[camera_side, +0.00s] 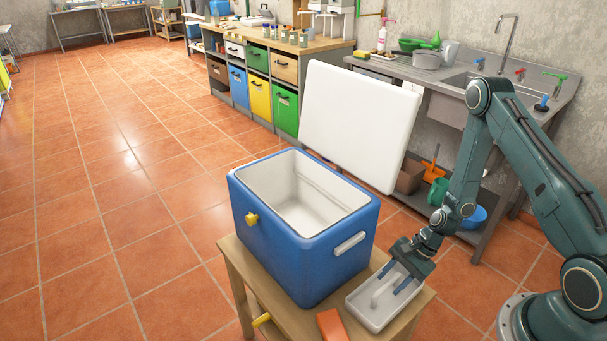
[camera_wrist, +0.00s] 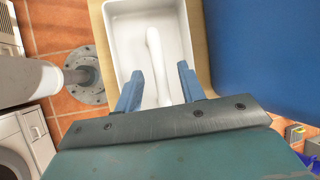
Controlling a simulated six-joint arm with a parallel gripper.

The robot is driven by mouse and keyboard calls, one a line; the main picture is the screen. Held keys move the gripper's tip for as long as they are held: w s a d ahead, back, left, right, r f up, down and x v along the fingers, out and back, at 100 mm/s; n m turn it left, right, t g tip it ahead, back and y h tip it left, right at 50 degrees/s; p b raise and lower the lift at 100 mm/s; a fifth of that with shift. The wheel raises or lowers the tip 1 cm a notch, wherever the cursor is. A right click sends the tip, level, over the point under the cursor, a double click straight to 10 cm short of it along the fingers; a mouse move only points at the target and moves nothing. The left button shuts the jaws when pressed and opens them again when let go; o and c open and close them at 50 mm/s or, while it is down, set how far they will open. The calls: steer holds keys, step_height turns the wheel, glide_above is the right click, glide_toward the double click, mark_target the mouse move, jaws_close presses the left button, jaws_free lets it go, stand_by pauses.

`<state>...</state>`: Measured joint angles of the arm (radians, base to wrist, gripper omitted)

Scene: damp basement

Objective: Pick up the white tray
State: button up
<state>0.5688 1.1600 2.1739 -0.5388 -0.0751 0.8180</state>
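The white tray (camera_side: 372,321) lies on the right end of a small wooden table, beside the blue cooler. It is shallow and rectangular, with a raised white bar along its middle. My gripper (camera_side: 393,281) is over the tray with its blue fingers apart and pointing down into it. In the wrist view the tray (camera_wrist: 124,42) lies beyond the fingers. There my gripper (camera_wrist: 160,70) has one finger on each side of the bar, with gaps between. I cannot tell how far the fingertips are above the tray floor. Nothing is held.
The blue cooler (camera_side: 290,262) stands open and empty-looking just left of the tray, its white lid (camera_side: 358,125) tilted up behind. An orange block (camera_side: 332,326) lies near the tray on the table (camera_side: 236,268). A steel sink counter (camera_side: 430,78) stands behind. The tiled floor at left is clear.

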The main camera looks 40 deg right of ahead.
mark_target(390, 282)
steer(key=shift+x, duration=2.05)
jaws_close()
